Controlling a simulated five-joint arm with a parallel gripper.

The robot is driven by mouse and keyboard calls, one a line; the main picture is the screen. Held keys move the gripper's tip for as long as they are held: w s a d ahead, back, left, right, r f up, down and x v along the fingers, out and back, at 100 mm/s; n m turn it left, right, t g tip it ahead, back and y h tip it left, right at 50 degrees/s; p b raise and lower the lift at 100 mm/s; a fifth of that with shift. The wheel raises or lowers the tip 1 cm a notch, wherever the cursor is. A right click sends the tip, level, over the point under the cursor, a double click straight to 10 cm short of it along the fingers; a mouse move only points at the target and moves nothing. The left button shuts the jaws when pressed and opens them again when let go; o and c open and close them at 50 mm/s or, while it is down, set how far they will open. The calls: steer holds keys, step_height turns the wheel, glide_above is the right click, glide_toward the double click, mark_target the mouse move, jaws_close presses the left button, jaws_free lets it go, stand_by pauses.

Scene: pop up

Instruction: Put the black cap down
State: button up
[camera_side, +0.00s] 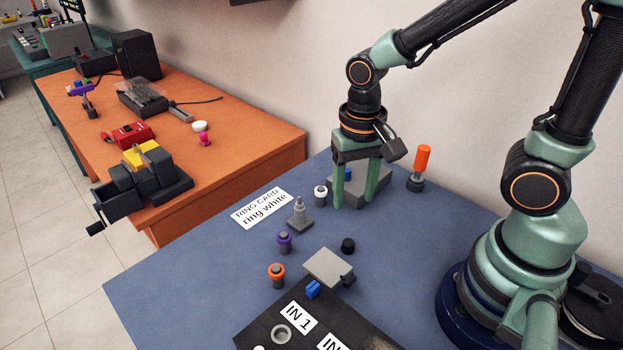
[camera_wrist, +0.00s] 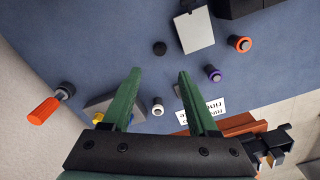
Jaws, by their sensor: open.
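The black cap (camera_side: 348,245) rests on the blue tabletop, just beyond the grey plate's corner in the side view. In the wrist view the black cap (camera_wrist: 159,48) lies in front of the gap between my fingertips, apart from both. My gripper (camera_side: 355,203) is open, fingers pointing down, with nothing seen between them. In the wrist view my gripper (camera_wrist: 160,73) shows two spread green fingers. In the side view it stands farther back than the cap, in front of a grey box. The exact height of the fingertips over the table is hard to tell.
A grey box (camera_side: 378,188) with a blue part stands behind my fingers. A white-ringed peg (camera_side: 320,195), grey cone (camera_side: 300,215), purple-ringed peg (camera_side: 284,242) and orange-ringed peg (camera_side: 276,275) stand to the left. A grey plate (camera_side: 328,266) is near the cap. An orange-handled tool (camera_side: 421,165) stands right.

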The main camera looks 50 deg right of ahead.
steer(key=d+r+n+t, duration=0.2)
steer(key=r, duration=0.4)
steer(key=w+d+r+n+t, duration=0.1)
steer(key=d+r+n+t, duration=0.2)
steer(key=r, duration=0.3)
steer(key=shift+w+r+n+t, duration=0.15)
steer(key=shift+w+n+t, duration=0.1)
steer(key=shift+n+t, duration=0.05)
